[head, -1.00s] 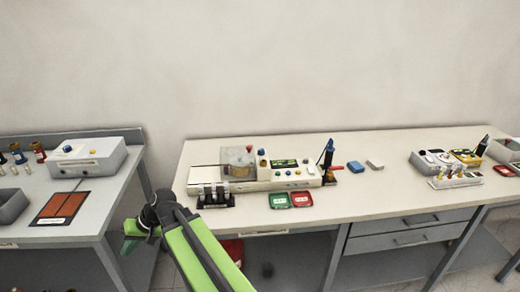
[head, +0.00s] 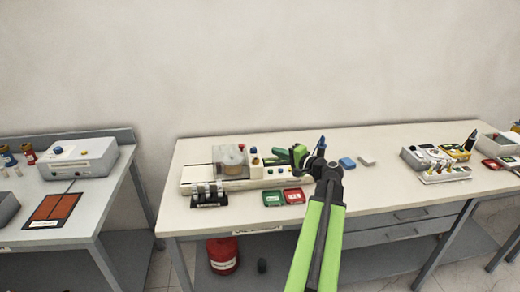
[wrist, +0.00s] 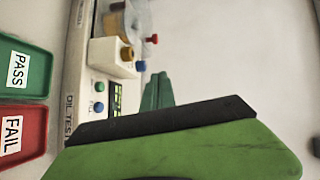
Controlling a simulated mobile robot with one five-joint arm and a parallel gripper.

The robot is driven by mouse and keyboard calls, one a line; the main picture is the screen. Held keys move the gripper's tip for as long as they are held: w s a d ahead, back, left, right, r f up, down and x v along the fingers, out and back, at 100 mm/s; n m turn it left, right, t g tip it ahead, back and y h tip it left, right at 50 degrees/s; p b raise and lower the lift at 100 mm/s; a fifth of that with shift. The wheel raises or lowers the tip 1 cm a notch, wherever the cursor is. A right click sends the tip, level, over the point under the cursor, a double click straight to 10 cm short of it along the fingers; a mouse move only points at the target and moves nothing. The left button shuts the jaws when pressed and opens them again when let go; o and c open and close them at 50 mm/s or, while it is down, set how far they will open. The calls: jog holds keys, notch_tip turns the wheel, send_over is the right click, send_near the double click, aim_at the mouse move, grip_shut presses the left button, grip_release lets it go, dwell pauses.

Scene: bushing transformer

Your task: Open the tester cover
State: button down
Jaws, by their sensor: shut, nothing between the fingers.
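The oil tester (head: 200,178) is a long white unit on the bench. Its clear box-like cover (head: 229,152) stands at its left-centre, over a round tan vessel, and looks closed. In the wrist view the tester (wrist: 75,70) runs along the left, with the clear cover (wrist: 138,18) at the top and a red knob (wrist: 151,39) beside it. My gripper (head: 272,158) is shut and empty, over the tester's right part, pointing left towards the cover and apart from it. It hides part of the tester's panel.
Green PASS (head: 272,198) and red FAIL (head: 294,196) trays lie in front of the tester. The wall is behind.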

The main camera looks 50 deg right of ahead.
jog(key=shift+w+a+f+b, duration=0.3)
jog(key=shift+w+f, duration=0.05)
jog(key=shift+w, duration=1.7)
jog(key=shift+w+a+f+b, duration=0.35)
jog(key=shift+w, duration=1.75)
jog(key=shift+w+a+f+b, duration=0.3)
jog(key=shift+w+f, duration=0.05)
jog(key=shift+w, duration=1.7)
